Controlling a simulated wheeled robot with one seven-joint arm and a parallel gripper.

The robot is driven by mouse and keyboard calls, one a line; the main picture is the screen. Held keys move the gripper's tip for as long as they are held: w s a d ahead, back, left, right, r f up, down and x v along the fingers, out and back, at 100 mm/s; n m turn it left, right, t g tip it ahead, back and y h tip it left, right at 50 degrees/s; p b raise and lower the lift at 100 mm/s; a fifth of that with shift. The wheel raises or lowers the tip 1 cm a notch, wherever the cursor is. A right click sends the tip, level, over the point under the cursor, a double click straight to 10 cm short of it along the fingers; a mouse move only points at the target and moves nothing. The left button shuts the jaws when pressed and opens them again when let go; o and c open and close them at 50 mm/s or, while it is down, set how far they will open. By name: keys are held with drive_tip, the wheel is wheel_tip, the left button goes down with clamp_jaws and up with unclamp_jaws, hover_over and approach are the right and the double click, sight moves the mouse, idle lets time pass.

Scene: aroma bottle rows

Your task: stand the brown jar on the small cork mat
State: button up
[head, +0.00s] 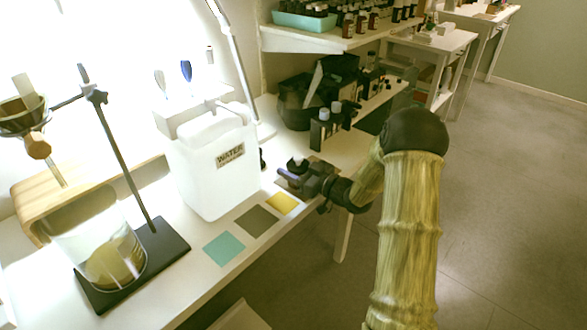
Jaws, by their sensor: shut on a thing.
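My gripper (292,177) is low over the white bench, just right of the white water container. It is shut on a small dark jar (297,163), which looks like the brown jar. Only its top shows between the fingers; its lower part is hidden, so I cannot tell whether it touches the surface. Flat squares lie in a row in front of the gripper: a yellow one (283,204), a grey-brown one (256,221) and a teal one (223,248). All three are bare. I cannot tell for sure which mat is cork; the surface under the gripper is partly hidden.
The white water container (213,165) stands close left of the gripper. Dark bottles (321,128) stand behind it. A stand with a dark base (160,255) and a glass beaker (105,255) occupy the near left. A shelf (330,42) with bottles is above at the back.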

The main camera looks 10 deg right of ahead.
drive_tip(key=shift+f, duration=0.1)
drive_tip(key=o, duration=1.1)
drive_tip(key=shift+d, duration=0.1)
drive_tip(key=p+v, duration=0.1)
drive_tip(key=v, duration=1.1)
drive_tip(key=shift+p, duration=0.3)
drive_tip(key=shift+w, duration=0.1)
